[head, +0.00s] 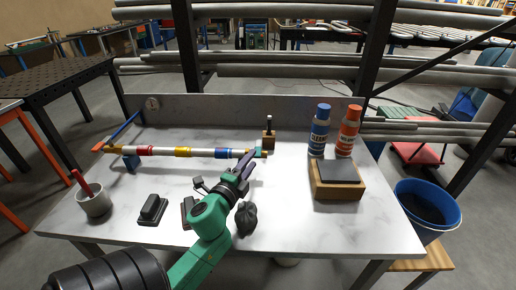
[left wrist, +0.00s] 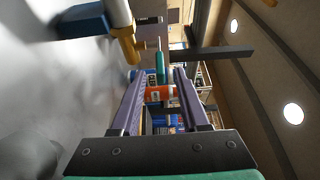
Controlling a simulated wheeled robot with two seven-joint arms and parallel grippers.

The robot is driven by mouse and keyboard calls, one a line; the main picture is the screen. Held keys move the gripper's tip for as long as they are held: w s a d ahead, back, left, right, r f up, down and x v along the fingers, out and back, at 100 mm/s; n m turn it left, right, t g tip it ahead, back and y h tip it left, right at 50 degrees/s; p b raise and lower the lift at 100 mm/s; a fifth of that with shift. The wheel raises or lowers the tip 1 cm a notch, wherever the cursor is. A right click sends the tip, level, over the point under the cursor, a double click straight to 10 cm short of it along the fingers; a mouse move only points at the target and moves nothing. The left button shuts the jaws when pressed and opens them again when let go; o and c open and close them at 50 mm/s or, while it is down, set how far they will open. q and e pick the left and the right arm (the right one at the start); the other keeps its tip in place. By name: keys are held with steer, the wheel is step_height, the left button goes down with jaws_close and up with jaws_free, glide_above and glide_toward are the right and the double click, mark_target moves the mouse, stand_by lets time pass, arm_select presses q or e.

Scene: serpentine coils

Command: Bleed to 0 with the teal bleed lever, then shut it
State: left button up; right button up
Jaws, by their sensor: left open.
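The teal bleed lever (head: 258,152) is at the right end of the banded pipe (head: 200,152), small and partly covered by my gripper in the head view. In the left wrist view a teal handle (left wrist: 160,66) shows between the fingertips, with a brass fitting (left wrist: 130,45) at the pipe end beside it. My left gripper (head: 250,158) is open, its purple fingers apart on either side of the handle's line of sight; I cannot tell if either touches it. My right gripper is out of view.
A blue bottle (head: 319,133) and an orange bottle (head: 348,132) stand behind a wooden box (head: 337,191) with a dark top. A wooden block (head: 268,143) is just behind the pipe end. A grey cup (head: 94,202) stands front left. The table's right front is clear.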

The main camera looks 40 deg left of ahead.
mark_target(258, 151)
arm_select(q)
steer(key=x, duration=0.4)
steer(key=shift+w+p, duration=0.3)
steer(key=shift+w, duration=0.05)
steer(key=shift+w+a, duration=0.1)
steer(key=shift+w, duration=0.05)
jaws_close()
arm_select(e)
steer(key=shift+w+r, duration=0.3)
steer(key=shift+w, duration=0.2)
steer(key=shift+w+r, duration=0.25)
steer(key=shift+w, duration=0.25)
arm_select(q)
steer(key=shift+f, duration=0.15)
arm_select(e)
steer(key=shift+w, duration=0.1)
